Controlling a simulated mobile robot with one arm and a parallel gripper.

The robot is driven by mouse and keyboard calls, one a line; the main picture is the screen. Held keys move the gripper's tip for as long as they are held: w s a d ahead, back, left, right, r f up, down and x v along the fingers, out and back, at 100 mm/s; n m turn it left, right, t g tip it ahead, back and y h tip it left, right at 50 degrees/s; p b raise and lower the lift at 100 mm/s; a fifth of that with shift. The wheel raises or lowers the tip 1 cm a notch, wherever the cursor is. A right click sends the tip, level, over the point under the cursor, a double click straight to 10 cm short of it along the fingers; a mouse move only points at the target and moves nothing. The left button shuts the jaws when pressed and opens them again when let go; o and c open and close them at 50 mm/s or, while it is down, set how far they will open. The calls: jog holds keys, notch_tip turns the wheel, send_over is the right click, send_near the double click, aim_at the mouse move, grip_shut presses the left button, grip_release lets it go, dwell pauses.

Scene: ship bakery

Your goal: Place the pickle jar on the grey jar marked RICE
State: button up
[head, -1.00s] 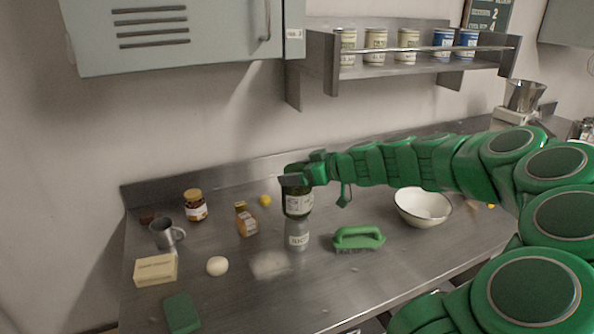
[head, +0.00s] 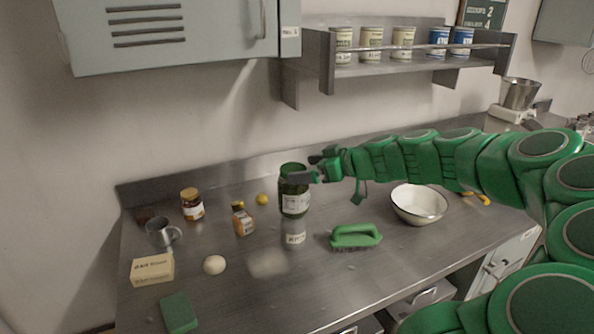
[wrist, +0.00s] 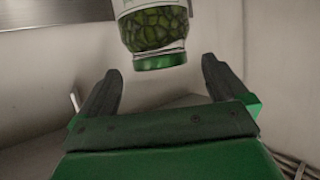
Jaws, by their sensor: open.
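The pickle jar (head: 294,203), dark green with a pale label and green lid, stands upright on top of the grey jar marked RICE (head: 295,237). The grey jar stands on the steel counter, and its top is hidden under the pickle jar. My gripper (head: 310,168) is open beside the pickle jar's lid, at its upper right; one finger overlaps the lid in the head view. In the wrist view the pickle jar (wrist: 152,25) appears lid-down, beyond the fingertips of my open gripper (wrist: 162,70), with nothing between the fingers.
A green brush (head: 355,237) and a white bowl (head: 419,207) lie to the right. A brown-labelled bottle (head: 242,220), lidded jar (head: 192,206), metal mug (head: 161,233), egg (head: 214,265), butter block (head: 152,269) and green sponge (head: 179,313) are to the left. A shelf (head: 400,69) hangs above.

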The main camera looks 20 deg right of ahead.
jog(key=v, duration=0.7)
jog(key=shift+s, duration=0.1)
